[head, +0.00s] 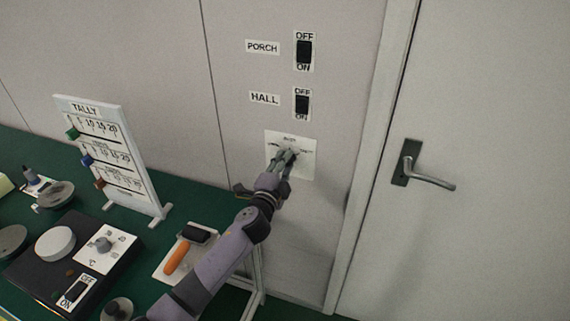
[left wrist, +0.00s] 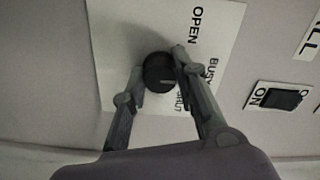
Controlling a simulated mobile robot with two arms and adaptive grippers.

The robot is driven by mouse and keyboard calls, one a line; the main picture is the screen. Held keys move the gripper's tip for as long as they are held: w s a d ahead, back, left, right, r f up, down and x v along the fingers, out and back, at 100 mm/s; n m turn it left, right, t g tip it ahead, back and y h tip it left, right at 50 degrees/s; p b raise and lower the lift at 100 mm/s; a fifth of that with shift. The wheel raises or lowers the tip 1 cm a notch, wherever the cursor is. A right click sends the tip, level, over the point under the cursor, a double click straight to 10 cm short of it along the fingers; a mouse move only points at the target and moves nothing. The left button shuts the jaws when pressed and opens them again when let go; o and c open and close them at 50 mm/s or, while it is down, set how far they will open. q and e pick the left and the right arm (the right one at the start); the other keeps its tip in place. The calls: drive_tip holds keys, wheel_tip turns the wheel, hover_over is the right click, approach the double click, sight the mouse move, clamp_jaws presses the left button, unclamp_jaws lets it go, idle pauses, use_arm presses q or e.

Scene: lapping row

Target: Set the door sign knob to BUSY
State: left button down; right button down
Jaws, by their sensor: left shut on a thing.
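The door sign plate (head: 306,170) is a white panel on the wall below the HALL switch. In the left wrist view the plate (left wrist: 150,25) shows the words OPEN, BUSY and SHUT, with SHUT partly covered by a finger. The dark round knob (left wrist: 159,72) sits between the fingers of my left gripper (left wrist: 157,75), which is shut on it. In the head view my left gripper (head: 285,158) reaches up to the plate and hides the knob. I cannot make out where the knob's pointer stands. My right gripper is in neither view.
The PORCH switch (head: 304,52) and HALL switch (head: 302,103) are above the plate. A door with a lever handle (head: 428,180) is at the right.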

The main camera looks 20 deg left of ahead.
use_arm(q)
drive_tip(key=c, duration=1.3)
unclamp_jaws()
drive_tip(key=shift+s, duration=0.1)
drive_tip(key=s, duration=1.2)
drive_tip(key=shift+a, duration=0.2)
drive_tip(key=shift+f, duration=0.1)
